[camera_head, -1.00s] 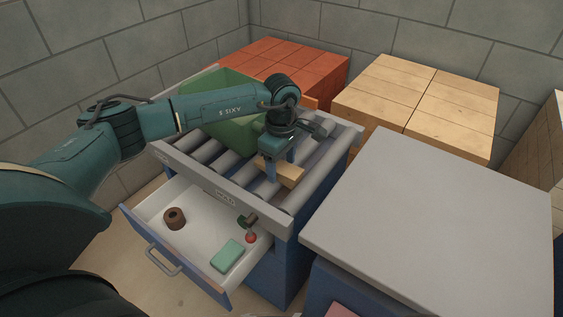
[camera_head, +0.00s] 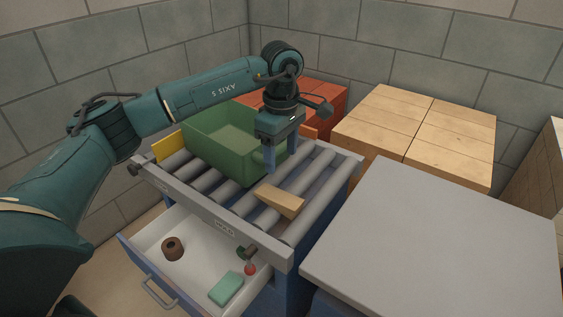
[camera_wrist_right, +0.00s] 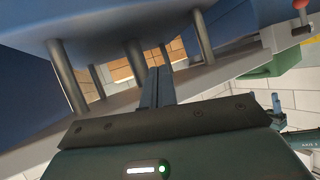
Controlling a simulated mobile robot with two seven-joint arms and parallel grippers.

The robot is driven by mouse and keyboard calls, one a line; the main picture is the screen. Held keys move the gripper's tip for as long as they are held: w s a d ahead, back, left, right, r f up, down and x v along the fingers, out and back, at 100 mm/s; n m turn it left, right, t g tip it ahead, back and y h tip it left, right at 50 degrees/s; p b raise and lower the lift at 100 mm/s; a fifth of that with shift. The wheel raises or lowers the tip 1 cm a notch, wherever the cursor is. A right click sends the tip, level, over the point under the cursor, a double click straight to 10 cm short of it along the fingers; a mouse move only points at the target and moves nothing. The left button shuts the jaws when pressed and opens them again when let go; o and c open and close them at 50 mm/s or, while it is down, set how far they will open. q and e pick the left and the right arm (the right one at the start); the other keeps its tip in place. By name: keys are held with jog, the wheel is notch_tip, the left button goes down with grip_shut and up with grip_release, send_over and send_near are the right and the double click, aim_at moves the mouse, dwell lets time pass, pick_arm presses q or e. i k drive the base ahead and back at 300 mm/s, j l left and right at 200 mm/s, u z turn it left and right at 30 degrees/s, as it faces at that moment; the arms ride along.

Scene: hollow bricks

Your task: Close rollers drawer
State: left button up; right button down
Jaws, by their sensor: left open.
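The rollers drawer (camera_head: 192,282) is pulled open below the front of the roller table (camera_head: 213,212), with its bar handle (camera_head: 160,292) on the outer front. Inside lie a brown ring-shaped piece (camera_head: 172,248), a green block (camera_head: 226,289) and a small red-ended item (camera_head: 250,268). My left gripper (camera_head: 281,158) is open and empty above the rollers, beside the green bin and over a wooden wedge. My right gripper (camera_wrist_right: 158,88) shows only in the right wrist view, its fingers together with nothing between them, near blue panels and grey posts.
A green bin (camera_head: 215,135) and the wooden wedge (camera_head: 280,201) rest on the rollers. A grey-topped cabinet (camera_head: 440,240) stands close on the right. Stacks of pale blocks (camera_head: 420,130) and red bricks (camera_head: 325,100) stand behind. Bare floor lies left of the drawer.

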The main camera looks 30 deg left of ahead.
aim_at(209, 255)
jog(key=k, duration=1)
